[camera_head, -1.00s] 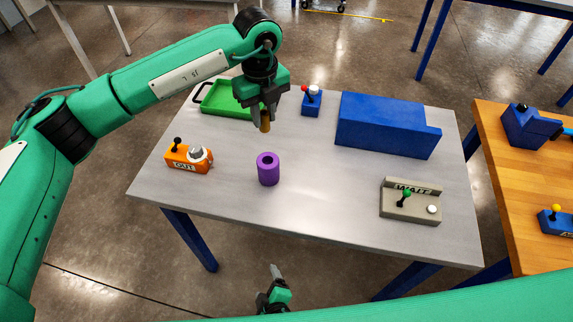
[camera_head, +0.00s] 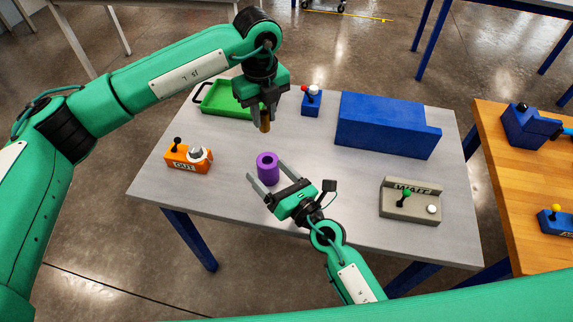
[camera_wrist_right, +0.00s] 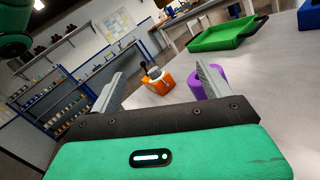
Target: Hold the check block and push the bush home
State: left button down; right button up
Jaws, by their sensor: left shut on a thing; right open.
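The purple check block (camera_head: 268,171), an upright cylinder with a hole in its top, stands on the grey table. My left gripper (camera_head: 264,108) is shut on the small brown bush (camera_head: 265,125) and holds it upright, above and behind the block. My right gripper (camera_head: 266,173) is open and empty, its fingers pointing toward the block from the front. In the right wrist view the check block (camera_wrist_right: 193,88) appears beyond the right-hand finger, partly hidden by it. I see no contact between finger and block.
An orange OUT box (camera_head: 187,167) with a lever is at the left. A grey WAIT box (camera_head: 411,209) is at the right.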

aim_at(268, 168)
jog(key=w+d+f+n, duration=0.1)
jog(key=f, duration=0.2)
jog(key=w+d+f+n+g, duration=0.1)
jog(key=f+n, duration=0.1)
jog(key=f, duration=0.1)
jog(key=w+d+f+n, duration=0.1)
jog(key=f, duration=0.1)
jog(key=shift+d+f+n, duration=0.35)
jog(key=shift+f+n, duration=0.05)
jog(key=x, duration=0.7)
jog(key=shift+w+a+f, duration=0.1)
jog(key=shift+w+f, duration=0.1)
jog(key=shift+f, duration=0.05)
jog(key=c, duration=1.1)
jog(key=o, duration=1)
jog(key=c, duration=0.8)
